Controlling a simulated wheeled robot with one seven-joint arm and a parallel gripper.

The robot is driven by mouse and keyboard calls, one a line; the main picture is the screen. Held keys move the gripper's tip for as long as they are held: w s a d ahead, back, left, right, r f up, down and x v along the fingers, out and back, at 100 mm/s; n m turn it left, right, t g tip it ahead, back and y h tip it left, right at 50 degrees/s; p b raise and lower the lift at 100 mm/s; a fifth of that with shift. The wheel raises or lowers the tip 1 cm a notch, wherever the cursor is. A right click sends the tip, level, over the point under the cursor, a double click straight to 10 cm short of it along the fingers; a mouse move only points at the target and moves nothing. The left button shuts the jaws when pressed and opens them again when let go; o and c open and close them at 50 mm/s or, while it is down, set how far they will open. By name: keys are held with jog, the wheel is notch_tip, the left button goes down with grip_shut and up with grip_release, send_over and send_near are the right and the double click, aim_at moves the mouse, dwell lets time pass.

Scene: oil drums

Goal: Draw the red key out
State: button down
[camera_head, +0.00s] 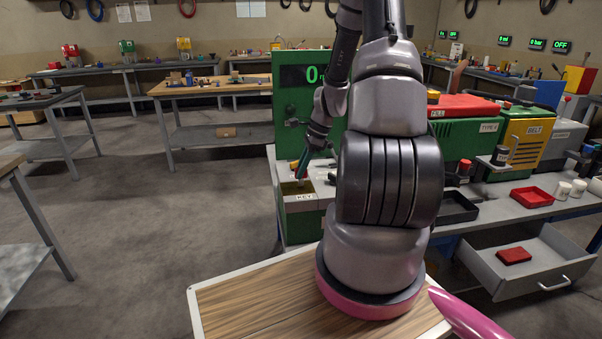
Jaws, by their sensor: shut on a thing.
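A green box labelled KEYS (303,207) stands at the left front corner of the grey workbench. My gripper (301,176) points down at the box's open top, with its fingertips at or just inside the opening. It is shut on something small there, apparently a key. The held thing's colour is too small to tell, and I cannot make out the red key for sure. My arm crosses the middle of the view and hides part of the bench right of the box.
A green panel with a lit display (305,90) stands close behind the box. Right of my arm are a black tray (455,208), a red tray (532,197) and green and yellow machines. An open drawer (525,262) juts out below. The floor at left is clear.

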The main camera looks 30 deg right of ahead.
jog(key=shift+r, duration=1.55)
